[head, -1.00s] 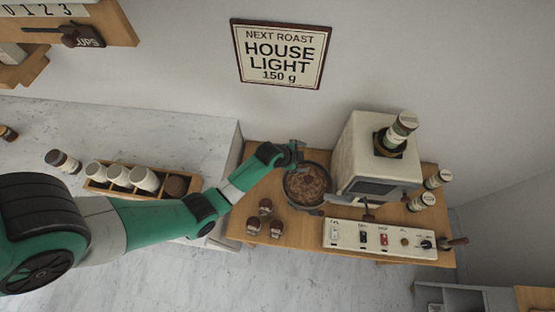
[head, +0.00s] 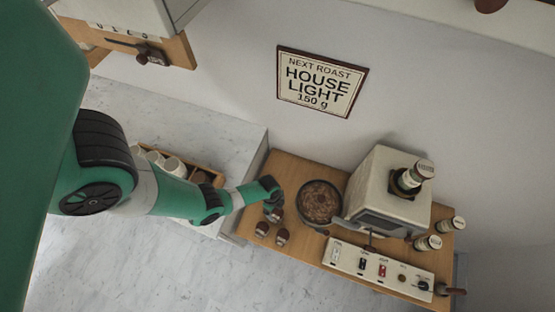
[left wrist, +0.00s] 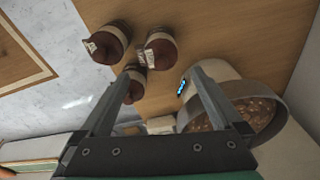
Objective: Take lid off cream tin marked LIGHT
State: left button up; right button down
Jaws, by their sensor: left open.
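Three small tins with brown tops and cream bands stand close together at the left part of the wooden cart. In the head view these are the front left tin (head: 262,229), the front right tin (head: 282,237) and a back tin partly hidden by my gripper. The left wrist view shows an upper left tin (left wrist: 106,42), an upper right tin (left wrist: 157,50) and a lower tin (left wrist: 132,88). White tags hang on the upper two; I cannot read LIGHT on any. My left gripper (left wrist: 157,78) is open and empty above the tins, with the lower tin seen between its fingers. My right gripper is out of view.
A round pan of brown beans (head: 320,202) stands right of the tins. A cream machine (head: 385,190) with a bottle in its top and a switch panel (head: 378,268) are further right. A marble counter (head: 225,140) lies left.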

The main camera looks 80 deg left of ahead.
aim_at(277, 212)
pick_arm(q)
jog(key=shift+w+d+f+b, duration=0.1)
jog(key=shift+w+f+b, duration=0.05)
jog(key=shift+f+b, duration=1.25)
jog(key=shift+w+d+f+b, duration=0.1)
jog(key=shift+w+f+b, duration=0.05)
jog(key=shift+f+b, duration=1.25)
jog(key=shift+p, duration=0.35)
jog(key=shift+f, duration=0.1)
jog(key=c, duration=1.3)
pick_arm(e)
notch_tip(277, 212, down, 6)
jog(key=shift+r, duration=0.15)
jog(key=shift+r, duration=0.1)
